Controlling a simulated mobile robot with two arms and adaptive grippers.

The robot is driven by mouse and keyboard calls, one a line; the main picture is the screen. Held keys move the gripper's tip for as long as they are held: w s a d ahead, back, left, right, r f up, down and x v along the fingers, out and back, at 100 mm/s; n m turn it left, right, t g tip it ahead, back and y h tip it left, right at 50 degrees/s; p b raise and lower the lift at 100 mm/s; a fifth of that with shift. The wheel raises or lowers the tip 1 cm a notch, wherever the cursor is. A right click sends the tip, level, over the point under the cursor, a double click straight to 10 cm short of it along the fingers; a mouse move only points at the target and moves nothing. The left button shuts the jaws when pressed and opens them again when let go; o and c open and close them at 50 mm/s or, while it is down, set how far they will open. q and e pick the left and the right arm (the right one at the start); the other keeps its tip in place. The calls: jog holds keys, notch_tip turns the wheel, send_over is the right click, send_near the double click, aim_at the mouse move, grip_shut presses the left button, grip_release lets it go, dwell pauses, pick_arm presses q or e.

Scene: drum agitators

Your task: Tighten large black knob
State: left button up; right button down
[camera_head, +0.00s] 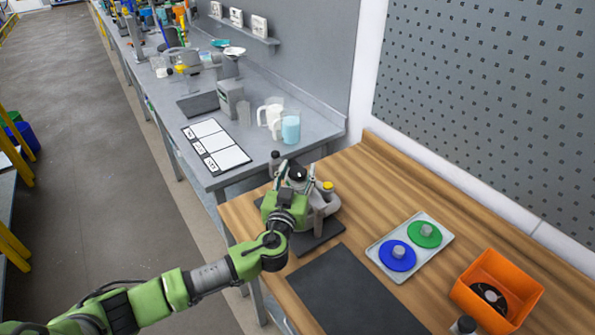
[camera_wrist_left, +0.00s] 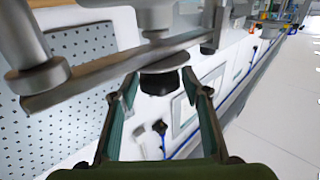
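The large black knob (camera_head: 298,174) is at the top of a grey stand-like device (camera_head: 322,203) on the wooden table. In the left wrist view the black knob (camera_wrist_left: 161,83) sits below a grey metal arm (camera_wrist_left: 110,75). My left gripper (camera_head: 294,183) is at the knob in the head view. In the left wrist view my left gripper (camera_wrist_left: 160,88) has its fingers apart, one on each side of the knob, with a gap showing on both sides. The gripper partly hides the device in the head view. My right gripper is in neither view.
A dark mat (camera_head: 350,292) lies in front of the device. A tray (camera_head: 376,254) holds a blue disc (camera_head: 397,256) and a green disc (camera_head: 424,234). An orange bin (camera_head: 520,290) stands at right. The grey bench (camera_head: 270,107) behind holds jugs (camera_head: 290,129).

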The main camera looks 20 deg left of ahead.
pick_arm(q)
jog(key=c, duration=0.6)
